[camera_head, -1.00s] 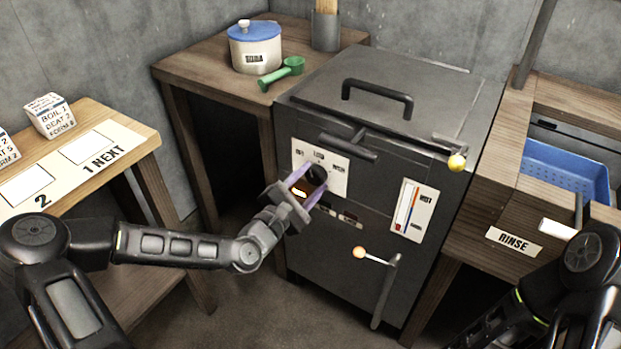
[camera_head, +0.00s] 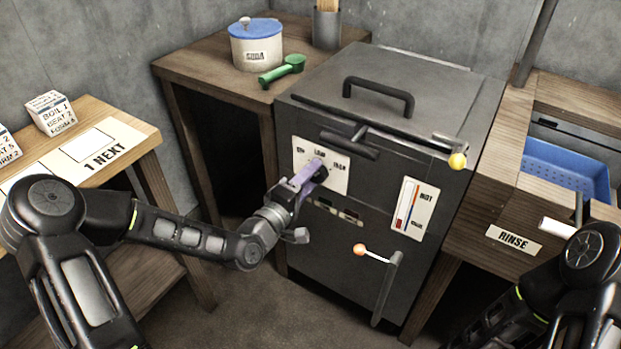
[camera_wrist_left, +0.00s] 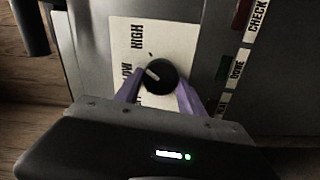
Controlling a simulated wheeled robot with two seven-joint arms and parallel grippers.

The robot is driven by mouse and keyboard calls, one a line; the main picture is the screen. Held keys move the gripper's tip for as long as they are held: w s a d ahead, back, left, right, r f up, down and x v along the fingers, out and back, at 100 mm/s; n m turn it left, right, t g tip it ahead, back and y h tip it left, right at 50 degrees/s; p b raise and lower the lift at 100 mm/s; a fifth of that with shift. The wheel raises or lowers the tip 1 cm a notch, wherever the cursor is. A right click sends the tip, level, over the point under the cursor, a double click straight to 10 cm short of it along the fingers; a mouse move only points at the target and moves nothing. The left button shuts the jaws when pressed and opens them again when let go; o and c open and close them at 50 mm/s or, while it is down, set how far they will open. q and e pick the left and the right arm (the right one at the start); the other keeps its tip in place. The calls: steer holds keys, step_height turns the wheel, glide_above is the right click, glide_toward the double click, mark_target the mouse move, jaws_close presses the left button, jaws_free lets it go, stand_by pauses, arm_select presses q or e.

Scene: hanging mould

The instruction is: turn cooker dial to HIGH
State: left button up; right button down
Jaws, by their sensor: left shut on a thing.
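The cooker (camera_head: 390,150) is a dark grey box with a white dial plate (camera_head: 338,178) on its front. The plate is labelled OFF, LOW and HIGH. My left gripper (camera_head: 315,174), with purple fingers, is shut on the round black dial (camera_wrist_left: 160,76). In the left wrist view a finger lies on each side of the dial, and its white mark points up-left, between LOW and HIGH on the plate (camera_wrist_left: 178,40). The OFF label is partly hidden there by a finger. My right arm shows at the lower right, but its gripper is not visible.
A lever with an orange knob (camera_head: 359,249) and a bar with a yellow knob (camera_head: 457,161) stick out from the cooker. A HOT gauge (camera_head: 413,208) is right of the dial. A blue basket (camera_head: 565,168) is at the right. A lidded pot (camera_head: 256,50) stands behind left.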

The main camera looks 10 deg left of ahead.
arm_select(q)
steer(key=m+b, duration=0.1)
steer(key=m, duration=0.4)
steer(key=shift+d+b, duration=0.1)
steer(key=shift+b, duration=0.2)
steer(key=o, duration=1.4)
steer(key=p+v, duration=0.1)
steer(key=v, duration=0.7)
steer(key=shift+r, duration=0.1)
